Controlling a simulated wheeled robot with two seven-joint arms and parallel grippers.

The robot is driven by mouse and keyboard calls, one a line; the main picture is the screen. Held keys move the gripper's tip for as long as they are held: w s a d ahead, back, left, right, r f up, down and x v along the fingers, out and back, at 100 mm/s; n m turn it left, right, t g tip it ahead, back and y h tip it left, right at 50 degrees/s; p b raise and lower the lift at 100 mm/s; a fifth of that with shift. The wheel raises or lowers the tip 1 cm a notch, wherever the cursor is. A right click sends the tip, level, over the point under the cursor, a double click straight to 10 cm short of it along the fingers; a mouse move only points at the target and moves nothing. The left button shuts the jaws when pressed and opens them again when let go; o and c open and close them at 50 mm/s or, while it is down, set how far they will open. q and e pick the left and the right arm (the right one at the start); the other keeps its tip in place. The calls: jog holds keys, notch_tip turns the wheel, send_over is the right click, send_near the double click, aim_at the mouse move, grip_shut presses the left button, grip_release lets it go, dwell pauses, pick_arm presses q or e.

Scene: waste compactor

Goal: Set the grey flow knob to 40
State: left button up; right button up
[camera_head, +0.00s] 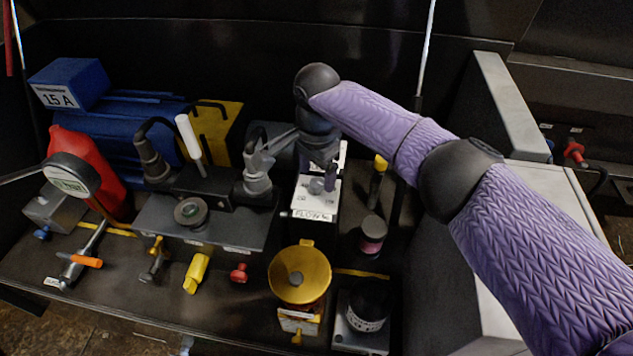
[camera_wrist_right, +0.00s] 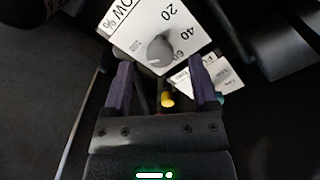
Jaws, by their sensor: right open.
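The grey flow knob (camera_wrist_right: 160,52) sits on a white dial plate (camera_wrist_right: 135,28) marked "FLOW %", with 20, 40 and part of 60 readable in the right wrist view. A small light mark shows on the knob, but I cannot tell which number it points to. In the head view the knob (camera_head: 316,187) is on the upright white-faced box, partly beneath my right gripper (camera_head: 320,172). In the wrist view my right gripper (camera_wrist_right: 160,80) is open, its two purple fingers apart, with the knob ahead of the gap between them. My left gripper is not in view.
A yellow round-topped device (camera_head: 300,274) stands in front of the flow box. A dark pink-banded knob (camera_head: 372,234) and a yellow-topped handle (camera_head: 380,165) are close on its right. A grey valve fitting (camera_head: 257,180) is close on its left.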

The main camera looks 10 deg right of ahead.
notch_tip(320, 180, down, 2)
jog(key=shift+f+b, duration=0.1)
jog(key=shift+b, duration=0.2)
jog(key=shift+c, duration=1.3)
grip_shut()
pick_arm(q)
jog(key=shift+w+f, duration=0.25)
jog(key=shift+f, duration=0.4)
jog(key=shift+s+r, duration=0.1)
